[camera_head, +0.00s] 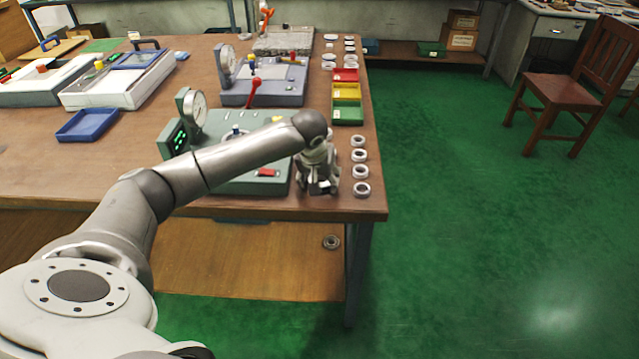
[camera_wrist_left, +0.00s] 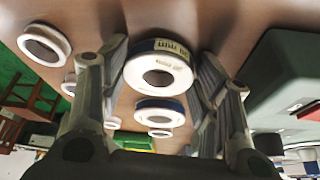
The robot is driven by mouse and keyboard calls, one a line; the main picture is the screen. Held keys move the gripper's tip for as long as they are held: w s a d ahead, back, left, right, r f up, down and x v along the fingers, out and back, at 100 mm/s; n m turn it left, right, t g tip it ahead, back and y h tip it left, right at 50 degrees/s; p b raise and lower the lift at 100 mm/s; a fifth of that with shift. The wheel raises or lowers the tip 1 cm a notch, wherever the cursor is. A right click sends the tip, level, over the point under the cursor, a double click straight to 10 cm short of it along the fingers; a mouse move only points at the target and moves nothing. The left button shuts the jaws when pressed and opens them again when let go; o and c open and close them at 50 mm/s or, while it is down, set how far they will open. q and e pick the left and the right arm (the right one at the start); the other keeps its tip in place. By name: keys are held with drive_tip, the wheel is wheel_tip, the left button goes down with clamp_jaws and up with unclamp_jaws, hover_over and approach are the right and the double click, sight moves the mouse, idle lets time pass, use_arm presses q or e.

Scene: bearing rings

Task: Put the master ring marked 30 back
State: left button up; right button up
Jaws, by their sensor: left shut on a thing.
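My left gripper (camera_head: 318,186) is low at the table's front right, beside the green gauge stand (camera_head: 262,180). In the left wrist view my left gripper (camera_wrist_left: 162,62) is shut with its two fingers on either side of a pale ring (camera_wrist_left: 137,74), the master ring. Its dark band carries an upside-down label that seems to read 30 mm. A ring with a blue band (camera_wrist_left: 160,119) shows behind it, apart from the fingers. In the head view the held ring is mostly hidden by the gripper. My right gripper is not in view.
Several pale rings (camera_head: 362,190) stand in a column along the table's right edge, just right of my gripper. Red, yellow and green trays (camera_head: 346,91) lie behind them. A dial gauge (camera_head: 193,107) rises at the stand's left. A ring (camera_head: 331,242) lies on the lower shelf.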

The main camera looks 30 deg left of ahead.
use_arm(q)
drive_tip(key=shift+r, duration=0.15)
drive_tip(key=shift+s+d+f+b, duration=0.1)
drive_tip(key=shift+s+f+b, duration=0.15)
drive_tip(key=shift+f+b, duration=0.3)
drive_tip(key=o, duration=1)
drive_tip(key=shift+s+f, duration=0.1)
drive_tip(key=shift+f, duration=0.05)
drive_tip(key=o, duration=0.4)
drive_tip(key=shift+w+f, duration=0.2)
drive_tip(key=shift+f, duration=0.1)
drive_tip(key=shift+o, duration=0.2)
drive_tip(key=shift+r, duration=0.15)
